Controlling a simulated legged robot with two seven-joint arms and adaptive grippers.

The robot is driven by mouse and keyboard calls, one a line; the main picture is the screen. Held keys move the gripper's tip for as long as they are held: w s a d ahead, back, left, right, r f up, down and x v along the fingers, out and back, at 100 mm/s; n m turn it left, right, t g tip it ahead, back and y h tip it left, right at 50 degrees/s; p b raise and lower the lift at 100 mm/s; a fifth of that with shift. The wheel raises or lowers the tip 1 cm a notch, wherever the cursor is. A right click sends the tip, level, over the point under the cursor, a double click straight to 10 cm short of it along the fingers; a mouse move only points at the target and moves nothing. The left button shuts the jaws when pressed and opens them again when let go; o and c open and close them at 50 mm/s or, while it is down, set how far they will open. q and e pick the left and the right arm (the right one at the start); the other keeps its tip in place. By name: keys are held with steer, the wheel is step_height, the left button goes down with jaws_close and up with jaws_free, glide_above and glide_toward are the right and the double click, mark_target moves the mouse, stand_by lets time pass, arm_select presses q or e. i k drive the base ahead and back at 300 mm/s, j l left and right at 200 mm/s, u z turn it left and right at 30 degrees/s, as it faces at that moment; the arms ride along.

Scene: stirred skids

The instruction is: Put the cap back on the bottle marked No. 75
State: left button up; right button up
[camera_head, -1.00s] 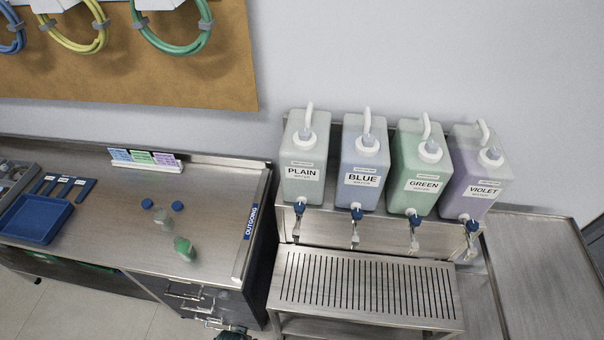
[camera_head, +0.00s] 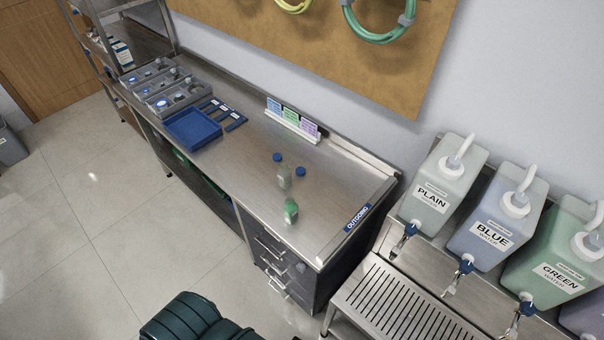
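Two small bottles stand on the steel bench. One is a clear, pale bottle (camera_head: 285,178). The other is a green bottle (camera_head: 291,212), closer to the front edge. Two blue caps lie near the clear bottle: one cap (camera_head: 277,157) behind it to the left, the other cap (camera_head: 300,172) to its right. No number can be read on either bottle, so I cannot tell which is No. 75. Neither of my grippers shows in this view.
The steel bench (camera_head: 245,165) has clear room around the bottles. A blue tray (camera_head: 193,129) stands to their left, coloured cards (camera_head: 292,120) behind, an OUTGOING strip (camera_head: 357,217) at the right. Water containers (camera_head: 440,186) and a slotted drain rack (camera_head: 395,312) stand further right. Floor is free at left.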

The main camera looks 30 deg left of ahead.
mark_target(289, 209)
steer(key=u, duration=1.15)
steer(key=k+j, duration=0.05)
steer(key=j, duration=0.05)
